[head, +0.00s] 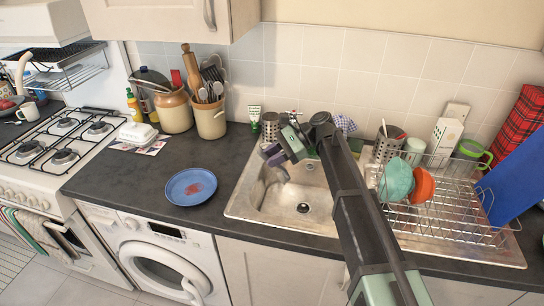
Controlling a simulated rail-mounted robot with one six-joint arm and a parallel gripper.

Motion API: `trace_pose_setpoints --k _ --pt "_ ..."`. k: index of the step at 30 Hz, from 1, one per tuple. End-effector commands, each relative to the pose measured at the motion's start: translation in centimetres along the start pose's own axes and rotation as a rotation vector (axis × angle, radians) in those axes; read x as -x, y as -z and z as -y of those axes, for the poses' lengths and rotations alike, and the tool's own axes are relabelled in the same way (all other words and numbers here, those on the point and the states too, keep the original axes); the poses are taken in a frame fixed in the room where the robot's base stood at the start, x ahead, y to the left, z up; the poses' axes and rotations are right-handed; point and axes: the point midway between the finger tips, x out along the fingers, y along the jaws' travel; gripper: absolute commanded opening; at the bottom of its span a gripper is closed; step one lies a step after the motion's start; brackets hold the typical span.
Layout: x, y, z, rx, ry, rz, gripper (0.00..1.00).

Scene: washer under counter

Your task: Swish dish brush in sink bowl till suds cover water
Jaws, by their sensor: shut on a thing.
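The metal sink bowl (265,204) is set in the counter right of centre. Its bottom and dark drain show bare, and I see no water or suds in it. My gripper (272,157) is over the back left part of the bowl. Its jaws are shut on what looks like the dish brush (285,174), a small pale piece showing just below the fingers. The brush is too small and too covered by the jaws to make out its handle or bristles. My arm hides the bowl's right side.
A wire dish rack (455,222) with a teal bowl (397,180) and an orange bowl (423,186) stands right of the sink. A blue plate (190,187) lies on the counter to the left. Crocks (209,119) of utensils stand behind it. Dark counter (120,178) left of the plate is clear.

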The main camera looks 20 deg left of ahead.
Motion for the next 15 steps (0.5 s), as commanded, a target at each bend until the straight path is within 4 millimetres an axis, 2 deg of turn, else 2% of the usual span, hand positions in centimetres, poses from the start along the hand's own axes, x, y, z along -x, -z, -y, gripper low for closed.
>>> trace_pose_setpoints --k 1,15 --pt "-0.8 1.5 -0.4 0.0 0.0 0.0 0.02" --pt "-3.9 7.9 -1.9 0.0 0.0 0.0 0.02"
